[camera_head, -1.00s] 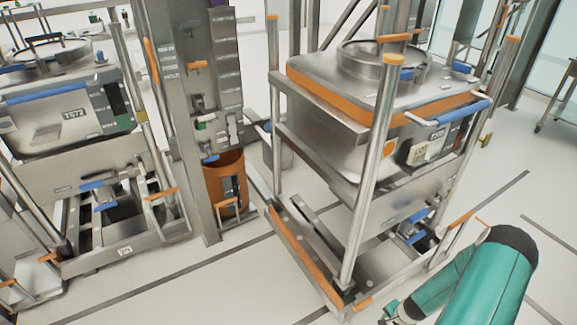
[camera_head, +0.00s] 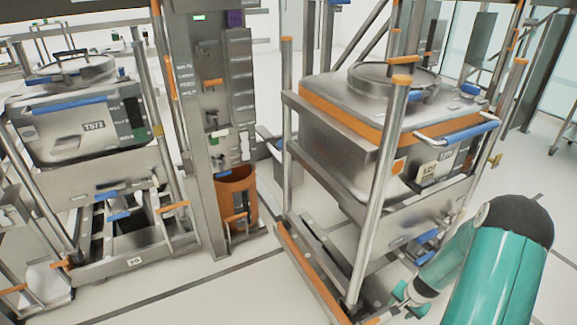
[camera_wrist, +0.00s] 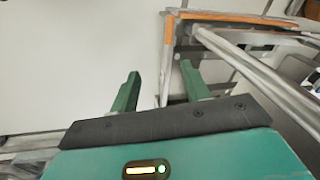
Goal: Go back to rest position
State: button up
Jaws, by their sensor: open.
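My gripper (camera_wrist: 160,82) shows in the wrist view with its two green fingers apart and nothing between them. Beyond the fingers are pale floor and the metal frame (camera_wrist: 168,50) with an orange edge. In the head view my green arm reaches in from the lower right. My gripper (camera_head: 408,300) is low in front of the frame of the right-hand bin. That steel bin (camera_head: 350,140) with an orange band, a round lid and a blue handle sits raised in its post frame (camera_head: 380,185). I see no contact between gripper and frame, but the gap is hard to judge.
A second steel bin (camera_head: 62,145) marked T572 stands in a frame at the left. Between the two is a grey column (camera_head: 200,120) with switches and an orange bucket (camera_head: 237,200) at its foot. Free floor (camera_head: 190,295) lies in front, with dark lines.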

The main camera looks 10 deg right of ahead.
jog(key=w+a+r+n, duration=0.15)
jog(key=a+r, duration=0.25)
jog(key=r, duration=0.5)
jog(key=a+r+n+t, duration=0.15)
jog(key=a+r, duration=0.35)
jog(key=r, duration=0.5)
jog(key=w+a+r+n, duration=0.15)
jog(key=a+r, duration=0.25)
jog(key=r, duration=0.5)
jog(key=s+a+r+n+t, duration=0.1)
jog(key=s+a+r+n, duration=0.5)
jog(key=s+a+r, duration=0.9)
jog(key=s+r, duration=0.3)
jog(key=shift+t, duration=0.35)
jog(key=shift+s, duration=0.1)
jog(key=shift+c, duration=1.2)
